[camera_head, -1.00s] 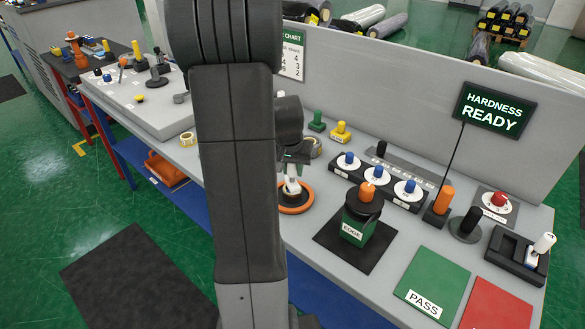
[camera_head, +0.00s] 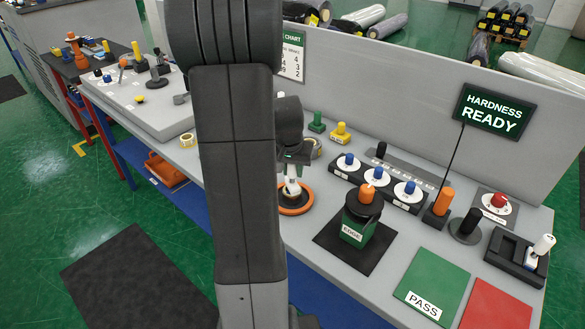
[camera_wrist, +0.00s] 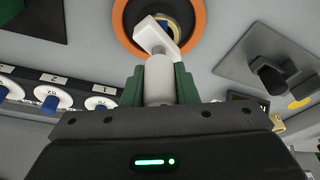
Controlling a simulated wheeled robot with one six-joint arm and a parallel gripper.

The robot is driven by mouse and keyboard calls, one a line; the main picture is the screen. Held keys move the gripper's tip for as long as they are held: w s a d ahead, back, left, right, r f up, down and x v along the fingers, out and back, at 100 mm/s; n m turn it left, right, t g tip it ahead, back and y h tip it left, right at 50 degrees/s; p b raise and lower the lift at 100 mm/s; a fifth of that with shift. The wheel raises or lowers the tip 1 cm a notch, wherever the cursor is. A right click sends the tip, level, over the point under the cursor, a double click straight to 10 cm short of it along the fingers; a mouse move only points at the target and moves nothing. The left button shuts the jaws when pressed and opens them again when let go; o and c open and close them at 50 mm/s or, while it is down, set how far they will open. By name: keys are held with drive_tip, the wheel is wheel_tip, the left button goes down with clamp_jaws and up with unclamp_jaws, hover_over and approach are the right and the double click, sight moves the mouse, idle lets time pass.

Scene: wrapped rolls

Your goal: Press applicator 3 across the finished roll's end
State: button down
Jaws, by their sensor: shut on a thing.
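My gripper (camera_wrist: 160,85) has green fingers closed on a white, bottle-like handle (camera_wrist: 158,78) with an angled white head, probably the applicator; no number can be read on it. The head overlaps an orange ring (camera_wrist: 198,30) with a dark inside and a small blue and yellow centre. Whether the head touches the ring cannot be told. In the head view my gripper (camera_head: 292,170) is partly hidden behind my arm, with the white piece just above the orange ring (camera_head: 296,210). I cannot tell for sure whether this ring is the roll's end.
Blue knobs on white numbered dials (camera_head: 376,178) stand right of my gripper. A green EDGE block (camera_head: 354,234) sits on a dark mat. Green PASS (camera_head: 432,282) and red (camera_head: 497,305) pads lie at the front right. A sign (camera_head: 494,110) reads HARDNESS READY.

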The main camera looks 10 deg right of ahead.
drive_tip(key=shift+r+p, duration=2.45)
drive_tip(key=shift+r, duration=1.4)
drive_tip(key=shift+f, duration=0.1)
